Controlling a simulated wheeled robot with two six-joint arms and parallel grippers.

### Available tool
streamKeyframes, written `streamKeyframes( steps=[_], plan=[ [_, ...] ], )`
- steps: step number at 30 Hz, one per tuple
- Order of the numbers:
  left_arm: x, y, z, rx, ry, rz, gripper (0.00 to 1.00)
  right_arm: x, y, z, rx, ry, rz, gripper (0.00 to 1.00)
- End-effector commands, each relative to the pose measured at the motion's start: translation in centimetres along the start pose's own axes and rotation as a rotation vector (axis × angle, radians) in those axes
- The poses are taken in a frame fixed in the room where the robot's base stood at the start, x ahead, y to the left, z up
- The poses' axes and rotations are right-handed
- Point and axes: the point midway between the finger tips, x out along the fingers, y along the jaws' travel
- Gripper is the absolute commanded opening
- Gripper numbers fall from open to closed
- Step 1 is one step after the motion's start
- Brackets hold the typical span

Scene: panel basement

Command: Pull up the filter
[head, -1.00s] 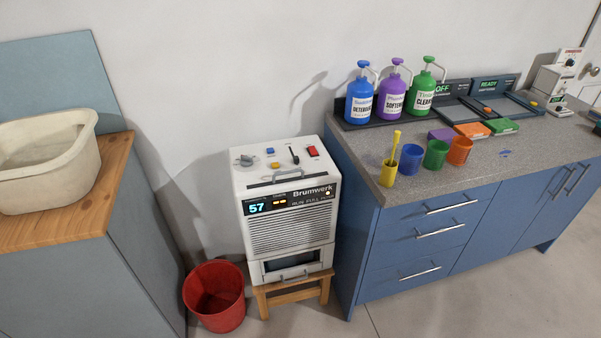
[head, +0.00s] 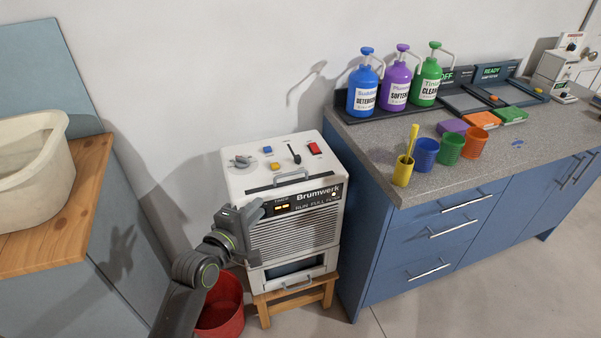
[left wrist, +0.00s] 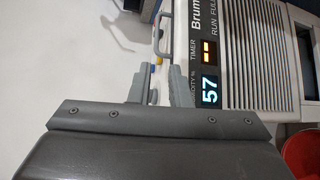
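The white Brumwerk machine (head: 295,235) stands low in the middle of the head view. On its top, near the front edge, a grey loop handle (head: 291,176) sits by a dark slot; this looks like the filter's handle, and it is down against the top. The handle also shows in the left wrist view (left wrist: 158,38), ahead of my fingers. My left gripper (head: 254,211) is in front of the machine's upper left front, below and left of the handle. Its fingers (left wrist: 160,83) are apart with nothing between them. My right gripper is not in view.
The machine stands on a wooden stool (head: 296,298) beside a red bucket (head: 222,318). A blue counter (head: 440,225) with bottles and cups is close on the right. A wooden-topped cabinet (head: 60,235) with a cream tub (head: 30,165) is on the left.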

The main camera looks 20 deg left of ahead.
Motion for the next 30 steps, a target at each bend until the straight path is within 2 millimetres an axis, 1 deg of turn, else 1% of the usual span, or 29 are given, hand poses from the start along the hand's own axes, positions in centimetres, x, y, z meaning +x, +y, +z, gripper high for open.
streamKeyframes(
  steps=[2,5,8,12,21,27,30],
  plan=[
    [0.2,0.4,0.2,-0.010,-0.005,0.009,0.17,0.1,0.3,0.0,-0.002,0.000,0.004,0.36],
    [1.2,0.4,0.1,-0.011,-0.005,0.008,0.17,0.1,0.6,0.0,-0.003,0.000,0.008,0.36],
    [2.8,0.5,0.2,-0.009,-0.004,0.009,0.17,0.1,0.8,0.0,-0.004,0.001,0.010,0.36],
    [5.6,0.5,0.2,-0.008,-0.004,0.009,0.17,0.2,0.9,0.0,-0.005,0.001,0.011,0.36],
    [11.1,0.4,0.2,-0.008,-0.003,0.007,0.17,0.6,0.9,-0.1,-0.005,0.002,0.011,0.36],
    [14.3,0.5,0.2,-0.007,-0.002,0.008,0.17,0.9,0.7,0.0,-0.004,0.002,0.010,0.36],
    [15.6,0.4,0.2,-0.007,-0.002,0.007,0.17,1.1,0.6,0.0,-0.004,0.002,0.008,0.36]
  ],
)
